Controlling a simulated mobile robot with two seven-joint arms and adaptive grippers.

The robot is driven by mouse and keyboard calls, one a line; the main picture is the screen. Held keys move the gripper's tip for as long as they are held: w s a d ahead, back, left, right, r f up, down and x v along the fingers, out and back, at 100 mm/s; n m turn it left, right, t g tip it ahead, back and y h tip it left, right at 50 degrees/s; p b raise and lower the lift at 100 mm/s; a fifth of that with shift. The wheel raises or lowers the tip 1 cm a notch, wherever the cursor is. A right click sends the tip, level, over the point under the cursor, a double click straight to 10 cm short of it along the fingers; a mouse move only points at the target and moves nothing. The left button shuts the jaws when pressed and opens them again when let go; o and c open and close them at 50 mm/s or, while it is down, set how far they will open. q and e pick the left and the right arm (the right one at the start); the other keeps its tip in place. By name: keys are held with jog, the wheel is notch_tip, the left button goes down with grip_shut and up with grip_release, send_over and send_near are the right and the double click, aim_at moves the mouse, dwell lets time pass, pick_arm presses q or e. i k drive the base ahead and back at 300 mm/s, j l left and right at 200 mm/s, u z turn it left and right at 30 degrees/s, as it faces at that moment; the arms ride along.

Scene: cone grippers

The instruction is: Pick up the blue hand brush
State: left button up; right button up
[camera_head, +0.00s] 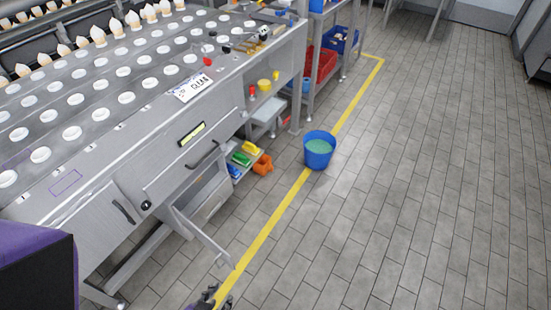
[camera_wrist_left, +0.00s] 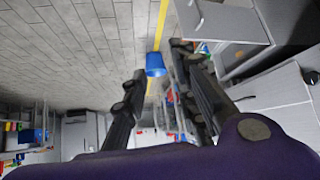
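A small blue item (camera_head: 234,171), likely the blue hand brush, lies at the near end of a low shelf under the machine in the head view. A green brush-like item (camera_head: 240,159) and a yellow one (camera_head: 250,147) lie beside it. My left gripper (camera_head: 213,296) shows only partly at the bottom edge of the head view, well short of that shelf. In the left wrist view its two dark fingers (camera_wrist_left: 160,60) are spread apart with nothing between them. Small coloured items show behind a finger there, too small to tell apart. My right gripper is not in view.
A blue bucket (camera_head: 319,150) stands on the floor right of the shelf, by a yellow floor line (camera_head: 272,226). An orange container (camera_head: 263,165) sits beside the brushes. The tiled floor to the right is clear.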

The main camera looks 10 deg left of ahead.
aim_at(232, 170)
jog(key=i, duration=0.85)
jog(key=i+u, duration=0.15)
jog(key=u, duration=1.55)
